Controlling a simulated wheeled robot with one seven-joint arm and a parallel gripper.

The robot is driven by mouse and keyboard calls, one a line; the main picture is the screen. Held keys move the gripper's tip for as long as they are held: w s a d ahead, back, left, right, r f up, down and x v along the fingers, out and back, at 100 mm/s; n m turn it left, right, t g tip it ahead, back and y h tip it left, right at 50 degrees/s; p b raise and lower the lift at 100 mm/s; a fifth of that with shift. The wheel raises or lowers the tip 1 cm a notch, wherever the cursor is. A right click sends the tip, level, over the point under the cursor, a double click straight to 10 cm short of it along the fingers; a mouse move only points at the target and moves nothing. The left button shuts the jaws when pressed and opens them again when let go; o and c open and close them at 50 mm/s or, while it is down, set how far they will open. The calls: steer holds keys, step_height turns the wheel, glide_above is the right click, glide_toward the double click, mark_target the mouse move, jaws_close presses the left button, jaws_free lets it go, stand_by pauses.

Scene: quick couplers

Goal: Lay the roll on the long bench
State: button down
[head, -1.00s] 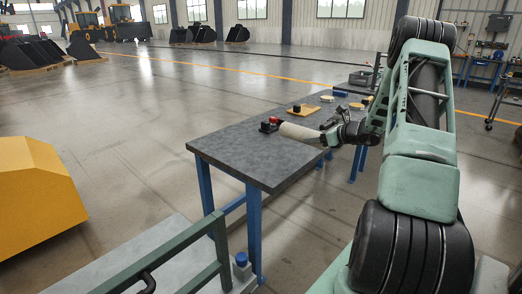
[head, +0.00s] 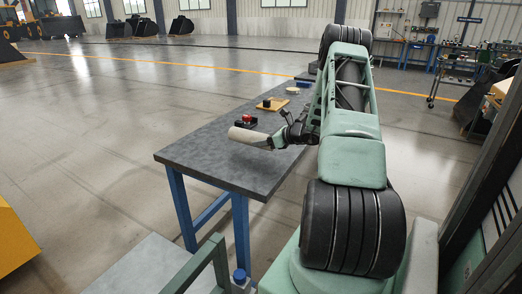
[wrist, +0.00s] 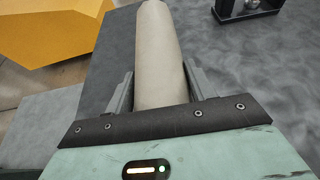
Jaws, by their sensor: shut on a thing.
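The roll (head: 248,136) is a pale beige cylinder. My gripper (head: 276,143) is shut on one end of it. In the wrist view, the roll (wrist: 158,45) points away between the two grey fingers of my gripper (wrist: 160,92). The roll lies roughly level over the long dark grey bench (head: 203,158), which has blue legs. The bench top also shows in the wrist view (wrist: 235,70). I cannot tell whether the roll touches the top or is a little above it. The gripped end is partly hidden by the fingers.
A red and black item (head: 246,121) stands on the bench just beyond the roll. Farther back are a tan board (head: 271,105) with a black piece and a blue block (head: 303,84). The near left bench top is clear. A yellow machine part (head: 14,240) is at the left.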

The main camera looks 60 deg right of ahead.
steer(key=shift+f, duration=2.1)
steer(key=shift+f, duration=0.15)
steer(key=c, duration=0.5)
jaws_free()
steer(key=shift+f, duration=0.1)
